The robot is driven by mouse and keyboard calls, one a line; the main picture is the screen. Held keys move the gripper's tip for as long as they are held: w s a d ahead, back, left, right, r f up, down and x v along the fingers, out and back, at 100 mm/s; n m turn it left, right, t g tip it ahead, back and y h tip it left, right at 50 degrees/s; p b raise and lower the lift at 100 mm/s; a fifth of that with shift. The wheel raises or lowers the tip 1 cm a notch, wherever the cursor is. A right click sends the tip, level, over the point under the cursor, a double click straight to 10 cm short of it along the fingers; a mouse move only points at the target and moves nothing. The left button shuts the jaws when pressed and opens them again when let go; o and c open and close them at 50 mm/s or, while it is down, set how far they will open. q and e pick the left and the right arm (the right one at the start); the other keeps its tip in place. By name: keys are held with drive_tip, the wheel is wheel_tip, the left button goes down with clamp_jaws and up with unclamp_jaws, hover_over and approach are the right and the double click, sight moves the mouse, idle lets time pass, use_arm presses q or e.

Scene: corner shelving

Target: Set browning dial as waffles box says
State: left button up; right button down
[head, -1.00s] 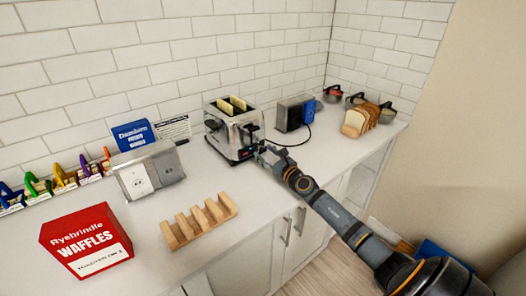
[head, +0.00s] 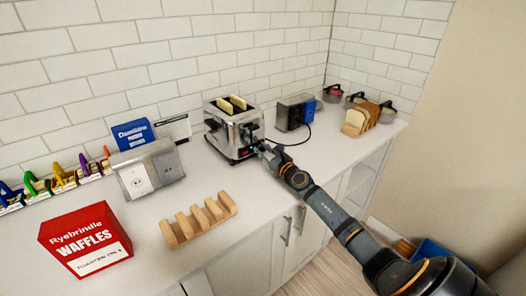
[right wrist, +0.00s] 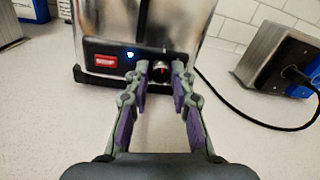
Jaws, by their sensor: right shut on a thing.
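The chrome toaster (head: 226,134) stands on the counter against the tiled wall, with pale slices (head: 238,102) in its slots. In the right wrist view its front (right wrist: 110,22) shows a dark panel with a red label, a lit blue-white light and the round browning dial (right wrist: 160,69) with a red mark. My right gripper (right wrist: 161,75) is shut on the dial, one finger on each side; in the head view its tips (head: 259,149) are at the toaster's front. The red waffles box (head: 85,228) stands front left; its white label seems to read "TOASTER ON", its last character unclear. My left gripper is out of view.
A wooden rack (head: 199,222) lies in front of a grey socket box (head: 148,170). A second metal unit (head: 290,115) with a black cable stands right of the toaster. Sliced bread (head: 357,122) and lidded pots are further right. The counter between rack and toaster is clear.

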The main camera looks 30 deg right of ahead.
drive_tip(key=m+p, duration=0.2)
drive_tip(key=m, duration=0.1)
drive_tip(key=shift+r+m, duration=0.1)
drive_tip(key=shift+m, duration=0.3)
drive_tip(key=m+p, duration=0.3)
drive_tip(key=m, duration=0.3)
drive_tip(key=shift+d+g, duration=0.1)
drive_tip(key=shift+g, duration=0.2)
drive_tip(key=m+p, duration=0.2)
drive_tip(key=m, duration=0.3)
drive_tip(key=shift+y+p, duration=0.4)
drive_tip(key=shift+d+m+p, duration=0.1)
drive_tip(key=shift+m+p, duration=0.8)
drive_tip(key=shift+m, duration=1.1)
drive_tip(key=c, duration=1.1)
unclamp_jaws()
drive_tip(key=shift+c, duration=0.2)
